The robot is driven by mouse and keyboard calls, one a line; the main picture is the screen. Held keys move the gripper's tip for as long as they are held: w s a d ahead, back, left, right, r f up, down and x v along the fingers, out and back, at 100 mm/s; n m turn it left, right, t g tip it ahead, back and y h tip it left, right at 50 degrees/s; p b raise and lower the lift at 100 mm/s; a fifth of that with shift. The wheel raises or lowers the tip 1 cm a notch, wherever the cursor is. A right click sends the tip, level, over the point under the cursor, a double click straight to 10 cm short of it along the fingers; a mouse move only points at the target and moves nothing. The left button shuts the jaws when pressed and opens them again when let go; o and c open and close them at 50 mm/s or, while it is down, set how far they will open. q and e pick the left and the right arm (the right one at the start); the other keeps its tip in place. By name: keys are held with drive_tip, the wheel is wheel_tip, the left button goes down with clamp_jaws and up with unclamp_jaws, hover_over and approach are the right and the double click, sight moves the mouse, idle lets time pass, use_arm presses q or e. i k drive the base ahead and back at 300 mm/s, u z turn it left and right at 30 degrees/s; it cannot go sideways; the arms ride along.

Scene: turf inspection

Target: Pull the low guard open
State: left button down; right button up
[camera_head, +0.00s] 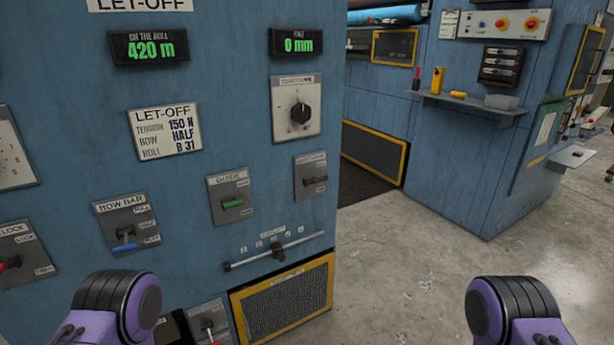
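The low guard (288,303) is a dark mesh panel in a yellow frame, low on the blue let-off cabinet (230,110). It looks flush with the cabinet face; its lower part comes near the bottom of the picture. A small label sits on its top edge, too small to read surely. Purple and black links of my two arms show at the bottom left and bottom right. Neither of my grippers is in view. Nothing of mine visibly touches the guard.
A sliding bar (274,250) runs just above the guard. A red-handled switch (209,325) sits to its left, and a blue-handled row bar lever (127,240) higher up. Clear concrete floor (415,265) lies to the right. Another yellow-framed guard (374,153) is farther back.

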sight(264, 311)
drive_tip(key=k, duration=1.15)
drive_tip(key=z, duration=0.6)
drive_tip(key=i, duration=1.7)
drive_tip(key=u, duration=0.6)
